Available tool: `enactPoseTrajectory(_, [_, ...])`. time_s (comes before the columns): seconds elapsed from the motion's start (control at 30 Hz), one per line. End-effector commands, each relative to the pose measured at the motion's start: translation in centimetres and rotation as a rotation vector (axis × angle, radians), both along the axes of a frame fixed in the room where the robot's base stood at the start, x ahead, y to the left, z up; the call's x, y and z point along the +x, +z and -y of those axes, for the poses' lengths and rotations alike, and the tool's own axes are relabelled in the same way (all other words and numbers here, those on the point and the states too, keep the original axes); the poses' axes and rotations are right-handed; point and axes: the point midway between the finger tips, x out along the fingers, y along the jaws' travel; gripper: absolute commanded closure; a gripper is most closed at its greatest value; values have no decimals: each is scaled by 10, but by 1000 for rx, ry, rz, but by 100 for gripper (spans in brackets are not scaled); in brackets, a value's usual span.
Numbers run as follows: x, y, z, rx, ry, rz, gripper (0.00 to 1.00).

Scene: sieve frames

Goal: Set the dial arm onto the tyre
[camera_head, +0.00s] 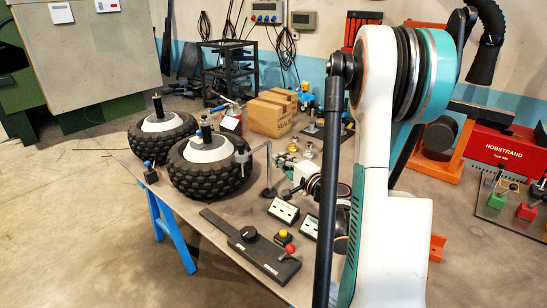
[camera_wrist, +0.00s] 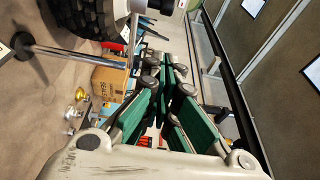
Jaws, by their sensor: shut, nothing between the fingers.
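Two black knobbly tyres with white hubs and upright black posts sit on the bench: the near tyre (camera_head: 205,176) and the far tyre (camera_head: 150,138). A thin grey stand (camera_head: 268,170) rises from the bench right of the near tyre. Its dial arm (camera_head: 243,153) reaches left to that tyre's right edge; I cannot tell whether it touches. In the wrist view, a tyre (camera_wrist: 78,18) shows at upper left and a metal rod (camera_wrist: 80,56) crosses below it. My gripper (camera_wrist: 166,68), with green pads, is shut and empty, apart from the rod. In the head view, my arm partly hides it.
A cardboard box (camera_head: 268,114) stands behind the near tyre, with a black rack (camera_head: 230,68) beyond. Two white socket boxes (camera_head: 284,210), a red button (camera_head: 290,248) and a dark bar with a knob (camera_head: 250,245) lie near the front. A red case (camera_head: 500,150) is at right.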

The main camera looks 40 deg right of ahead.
Motion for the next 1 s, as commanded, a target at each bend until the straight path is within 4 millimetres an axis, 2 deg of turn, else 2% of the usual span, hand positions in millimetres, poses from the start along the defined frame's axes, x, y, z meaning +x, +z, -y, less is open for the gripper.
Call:
enactPoseTrajectory(0.43, [86, -1, 9, 0, 3, 0, 100])
enactPoseTrajectory(0.5, [94, -2, 0, 0, 4, 0, 100])
enactPoseTrajectory(0.7, [111, -1, -12, 0, 2, 0, 100])
enactPoseTrajectory(1.0, [115, 0, -15, 0, 0, 0, 100])
